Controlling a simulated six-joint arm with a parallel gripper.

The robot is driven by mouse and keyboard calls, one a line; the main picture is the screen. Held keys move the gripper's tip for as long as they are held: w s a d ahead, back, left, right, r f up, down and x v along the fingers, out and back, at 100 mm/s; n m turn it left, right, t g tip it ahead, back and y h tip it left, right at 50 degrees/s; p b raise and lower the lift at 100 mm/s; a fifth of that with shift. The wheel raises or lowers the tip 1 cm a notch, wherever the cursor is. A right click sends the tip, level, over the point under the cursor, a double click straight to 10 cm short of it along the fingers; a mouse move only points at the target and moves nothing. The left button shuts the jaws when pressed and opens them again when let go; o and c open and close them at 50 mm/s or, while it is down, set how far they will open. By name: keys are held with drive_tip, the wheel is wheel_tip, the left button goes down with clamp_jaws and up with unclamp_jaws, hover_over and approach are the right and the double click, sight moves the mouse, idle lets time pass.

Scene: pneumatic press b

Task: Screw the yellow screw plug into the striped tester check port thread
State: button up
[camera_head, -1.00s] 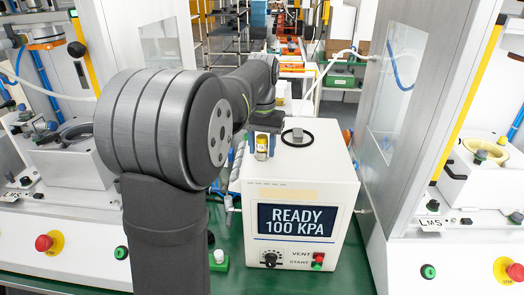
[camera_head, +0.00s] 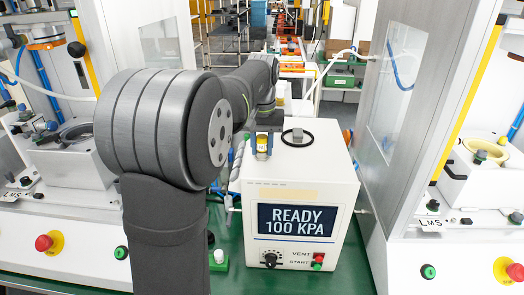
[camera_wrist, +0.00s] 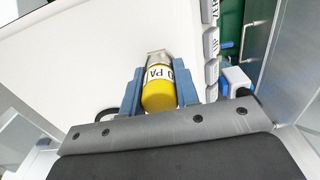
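The yellow screw plug (camera_head: 262,152) has a white label and a silvery end. It stands at the top front-left of the white tester (camera_head: 300,175), whose screen reads READY 100 KPA. My gripper (camera_head: 263,143) is around the plug from above, one blue finger on each side. In the wrist view the plug (camera_wrist: 159,97) lies between the two fingers (camera_wrist: 160,92), with no clear gap. I cannot tell whether they press on it. A black ring with a grey block (camera_head: 297,136) sits on the tester's top, right of the plug. I cannot make out a striped check port.
Grey-framed machines with yellow edges flank the tester on the left and right (camera_head: 415,110). A small green-based item with a white knob (camera_head: 218,258) stands on the green bench, left of the tester. Thin tubes run from the machines. The tester's top right is clear.

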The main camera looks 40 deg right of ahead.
drive_tip(key=shift+m, duration=0.9)
drive_tip(key=shift+m, duration=0.8)
drive_tip(key=shift+m, duration=0.9)
drive_tip(key=shift+m, duration=0.6)
drive_tip(key=o, duration=0.9)
